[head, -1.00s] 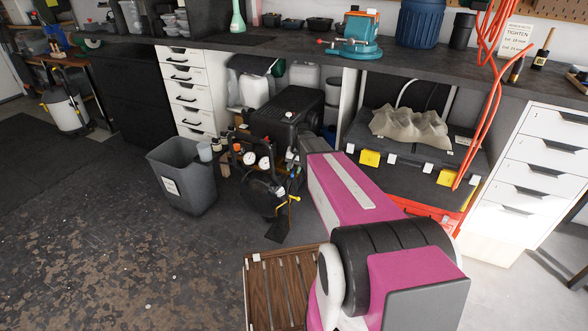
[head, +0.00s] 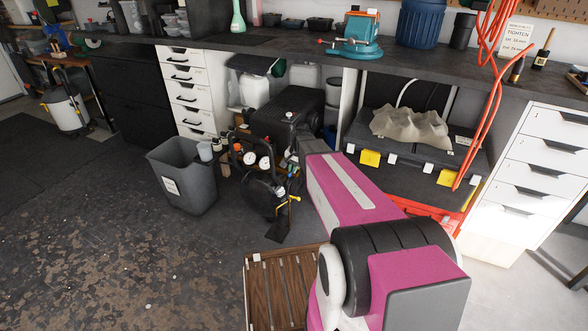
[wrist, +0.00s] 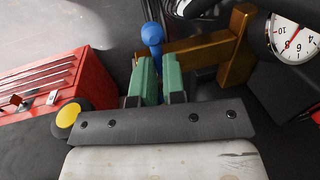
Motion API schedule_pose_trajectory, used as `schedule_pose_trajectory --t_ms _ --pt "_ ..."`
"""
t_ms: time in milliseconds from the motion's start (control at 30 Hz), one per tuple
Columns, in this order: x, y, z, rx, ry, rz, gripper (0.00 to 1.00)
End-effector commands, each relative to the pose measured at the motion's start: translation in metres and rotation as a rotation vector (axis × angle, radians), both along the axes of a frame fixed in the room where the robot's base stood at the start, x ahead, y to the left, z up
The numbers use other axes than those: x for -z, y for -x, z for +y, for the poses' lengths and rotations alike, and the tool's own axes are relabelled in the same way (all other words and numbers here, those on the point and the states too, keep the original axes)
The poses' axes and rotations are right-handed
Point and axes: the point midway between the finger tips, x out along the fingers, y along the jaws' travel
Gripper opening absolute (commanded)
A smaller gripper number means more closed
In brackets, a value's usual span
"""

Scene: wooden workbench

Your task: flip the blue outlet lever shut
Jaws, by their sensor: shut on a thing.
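The blue lever (wrist: 152,35) shows in the wrist view as a rounded blue handle at the tips of my green fingers. My gripper (wrist: 158,72) is shut on it, with the two fingers close together around its lower end. Behind the lever is a brass-coloured fitting (wrist: 205,47). In the head view the black compressor (head: 287,115) with its gauges stands under the bench, and my pink arm reaches toward it. My fingers and the lever cannot be made out there.
In the wrist view a white gauge (wrist: 295,38) is at upper right, and a red case (wrist: 45,85) and yellow knob (wrist: 68,115) are at left. A grey bin (head: 183,178) stands left of the compressor, a wooden crate (head: 262,252) in front. The left floor is open.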

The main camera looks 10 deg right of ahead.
Motion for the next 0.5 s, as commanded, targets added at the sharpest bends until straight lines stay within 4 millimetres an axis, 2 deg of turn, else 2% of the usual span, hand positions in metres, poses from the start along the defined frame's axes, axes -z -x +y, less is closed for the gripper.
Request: schedule_pose_trajectory --t_ms 400,433,500 --pt "-0.0002 -0.0003 0.0006 0.042 -0.001 0.0 0.0" --pt "-0.0002 -0.0003 0.0006 0.042 -0.001 0.0 0.2" --pt "-0.0002 -0.0003 0.0006 0.041 -0.001 -0.001 0.36"
